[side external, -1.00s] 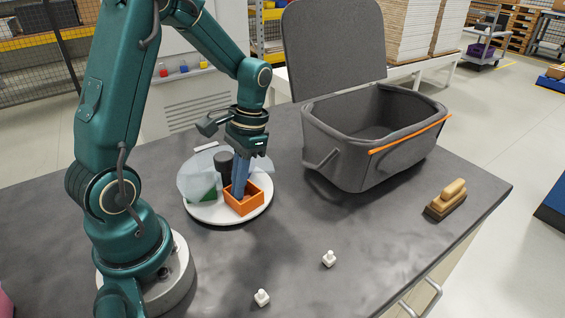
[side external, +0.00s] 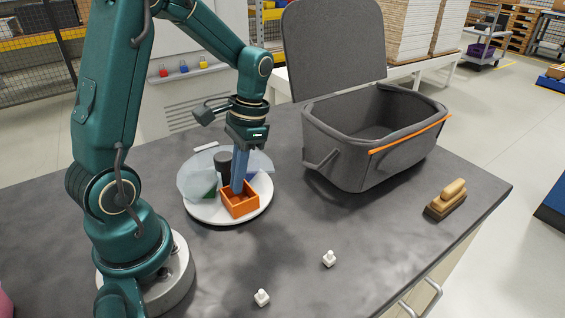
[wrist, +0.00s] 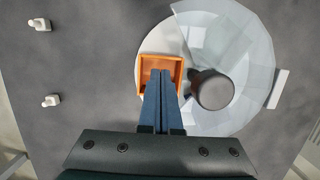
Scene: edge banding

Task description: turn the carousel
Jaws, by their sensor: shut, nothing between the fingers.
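The carousel is a round white turntable (side external: 202,213) on the dark worktop, with a dark grey post (side external: 223,160) at its middle and a translucent pale cover (side external: 190,180) around part of it. An orange open-topped box (side external: 241,207) sits on its front right part. The turntable also shows in the wrist view (wrist: 158,42), with the orange box (wrist: 148,64) left of the post. My gripper (side external: 238,190) points down with its blue fingers shut, the tips inside or just over the orange box. Whether they touch its wall is hidden. A green piece (side external: 208,192) shows behind the cover.
A large grey bin (side external: 345,155) with its lid up stands right of the carousel. A wooden brush (side external: 447,199) lies at the right, and two small white pieces (side external: 329,259) stand in front. A white strip (wrist: 278,89) lies beside the carousel. The front worktop is mostly clear.

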